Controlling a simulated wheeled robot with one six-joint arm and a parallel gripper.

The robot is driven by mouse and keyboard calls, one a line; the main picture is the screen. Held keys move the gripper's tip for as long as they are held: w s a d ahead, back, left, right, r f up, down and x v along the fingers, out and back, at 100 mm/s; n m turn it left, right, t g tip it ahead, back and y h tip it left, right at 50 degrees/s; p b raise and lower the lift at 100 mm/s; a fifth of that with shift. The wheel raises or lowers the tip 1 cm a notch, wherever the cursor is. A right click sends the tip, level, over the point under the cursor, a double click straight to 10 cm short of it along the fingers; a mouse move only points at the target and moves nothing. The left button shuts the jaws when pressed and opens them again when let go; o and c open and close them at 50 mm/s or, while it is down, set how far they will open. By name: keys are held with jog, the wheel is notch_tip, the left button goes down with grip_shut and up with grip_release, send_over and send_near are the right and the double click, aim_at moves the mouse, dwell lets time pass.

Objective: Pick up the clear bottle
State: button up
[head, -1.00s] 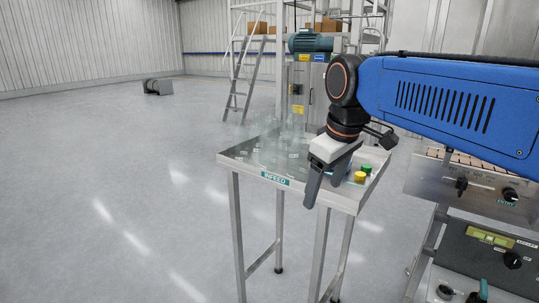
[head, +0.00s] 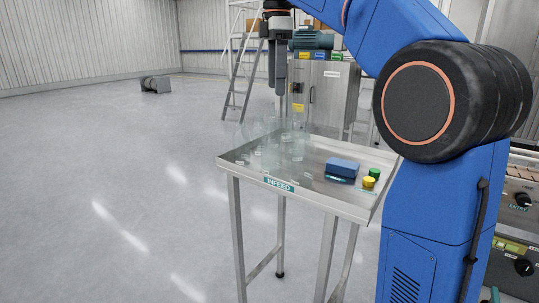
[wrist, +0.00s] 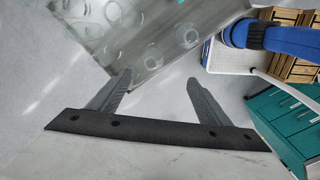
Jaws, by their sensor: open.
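Several clear bottles (head: 272,145) stand close together on the left part of the steel infeed table (head: 320,197). They are so see-through that single outlines blur together in the head view. In the wrist view the bottles show from above as faint rings (wrist: 187,36) on the tabletop (wrist: 205,12). The tips are clear of the bottles in that picture.
A blue box (head: 342,168), a green cap (head: 374,173) and a yellow cap (head: 368,184) sit on the table's right part. A steel cabinet (head: 325,95) with a motor (head: 311,40) stands behind. Open floor (head: 120,190) lies to the left.

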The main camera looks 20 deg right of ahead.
aim_at(271, 129)
jog(key=shift+n, duration=0.6)
jog(key=f, duration=0.3)
jog(key=w+f, duration=0.1)
jog(key=f, duration=0.3)
jog(key=w+f, duration=0.1)
jog(key=f, duration=0.2)
jog(key=shift+w+a+f, duration=0.1)
jog(key=shift+a+f, duration=0.05)
jog(key=shift+a, duration=0.15)
jog(key=shift+w+f, duration=0.15)
jog(key=shift+f, duration=2.9)
jog(key=c, duration=1.4)
jog(key=shift+c, duration=0.2)
jog(key=shift+r, duration=0.15)
